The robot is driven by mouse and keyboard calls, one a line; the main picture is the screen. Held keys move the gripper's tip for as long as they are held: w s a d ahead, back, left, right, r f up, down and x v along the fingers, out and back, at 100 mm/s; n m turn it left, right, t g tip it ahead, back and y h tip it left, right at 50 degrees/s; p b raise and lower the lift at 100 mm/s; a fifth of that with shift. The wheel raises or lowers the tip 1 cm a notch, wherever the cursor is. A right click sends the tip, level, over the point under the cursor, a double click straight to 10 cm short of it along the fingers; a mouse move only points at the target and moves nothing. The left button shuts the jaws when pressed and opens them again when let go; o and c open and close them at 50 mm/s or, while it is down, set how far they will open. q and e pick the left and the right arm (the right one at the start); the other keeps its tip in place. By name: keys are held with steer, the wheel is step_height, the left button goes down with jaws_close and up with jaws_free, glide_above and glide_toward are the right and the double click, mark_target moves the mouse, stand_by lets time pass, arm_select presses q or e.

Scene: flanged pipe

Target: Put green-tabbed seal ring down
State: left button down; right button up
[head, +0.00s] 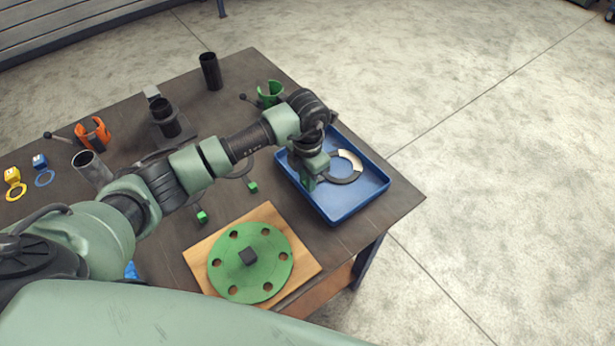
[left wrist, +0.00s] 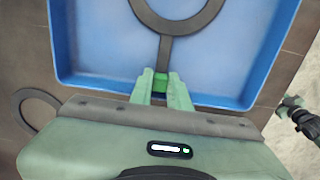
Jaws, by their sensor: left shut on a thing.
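The green-tabbed seal ring (head: 343,180) is a flat dark ring on a short stem, with a pale patch on its far side in the head view. It lies over the floor of the blue tray (head: 357,205). My left gripper (head: 308,183) is low at the tray's left side, shut on the ring's green tab. The left wrist view shows the tab (left wrist: 161,82) between the fingertips, with the stem and ring (left wrist: 165,22) reaching away over the tray. I cannot tell whether the ring touches the tray floor. My right arm (left wrist: 302,118) shows partly at that view's right edge.
A green flange (head: 225,272) with several holes lies on a wooden board (head: 202,262). Green tabs (head: 202,217) and another dark ring (left wrist: 22,99) lie left of the tray. Dark cylinders (head: 210,71), an orange holder (head: 93,134) and a green holder (head: 270,93) stand farther back.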

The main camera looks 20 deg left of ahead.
arm_select(q)
steer(key=shift+f, duration=0.1)
steer(key=c, duration=1.3)
jaws_free()
steer(key=shift+c, duration=0.2)
steer(key=shift+r, duration=0.45)
step_height(320, 180, up, 11)
steer(key=b, duration=0.2)
steer(key=shift+r, duration=0.2)
steer(key=shift+s+f, duration=0.1)
